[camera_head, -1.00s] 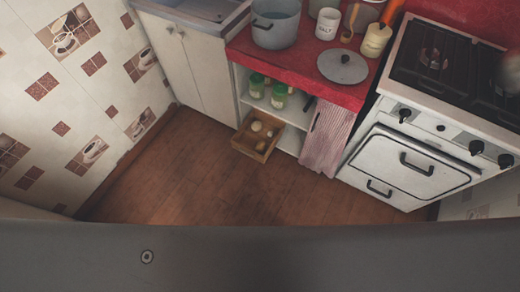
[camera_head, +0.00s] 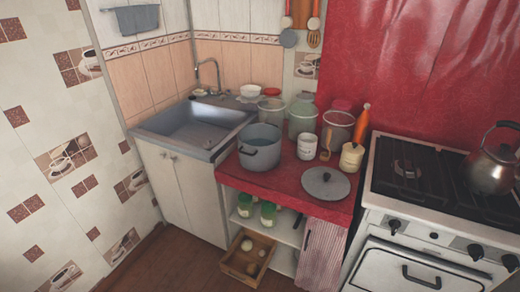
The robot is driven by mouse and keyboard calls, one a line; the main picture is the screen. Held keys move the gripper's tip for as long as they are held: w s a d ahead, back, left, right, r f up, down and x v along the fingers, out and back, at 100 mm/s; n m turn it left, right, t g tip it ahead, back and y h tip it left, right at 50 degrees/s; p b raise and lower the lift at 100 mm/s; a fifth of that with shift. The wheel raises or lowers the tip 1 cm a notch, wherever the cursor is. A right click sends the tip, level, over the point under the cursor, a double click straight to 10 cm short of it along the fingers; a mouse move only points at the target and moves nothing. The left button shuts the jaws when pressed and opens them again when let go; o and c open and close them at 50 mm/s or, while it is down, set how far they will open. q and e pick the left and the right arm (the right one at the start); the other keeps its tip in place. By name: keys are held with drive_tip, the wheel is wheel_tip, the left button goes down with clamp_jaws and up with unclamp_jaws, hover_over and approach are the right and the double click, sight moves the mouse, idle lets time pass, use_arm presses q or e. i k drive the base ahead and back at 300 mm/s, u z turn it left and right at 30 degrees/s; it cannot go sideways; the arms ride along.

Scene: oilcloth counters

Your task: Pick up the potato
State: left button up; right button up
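A small wooden crate (camera_head: 228,270) sits low by the shelf opening under the red counter. It holds a few small, pale, rounded items, one of them near its middle (camera_head: 247,245) and another lower down (camera_head: 252,268). They look like potatoes or similar vegetables, but they are too small to tell which is the potato. Neither my left nor my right gripper shows in the view.
A red counter (camera_head: 285,190) carries a grey pot (camera_head: 260,150), a lid (camera_head: 325,184), a mug and several jars. Green-lidded jars (camera_head: 268,213) stand on the shelf below. A striped towel (camera_head: 320,255) hangs beside the stove (camera_head: 425,235). A sink (camera_head: 195,125) is at left.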

sight(252, 269)
drive_tip(key=u, duration=1.45)
drive_tip(key=i, duration=2)
drive_tip(key=z, duration=1.8)
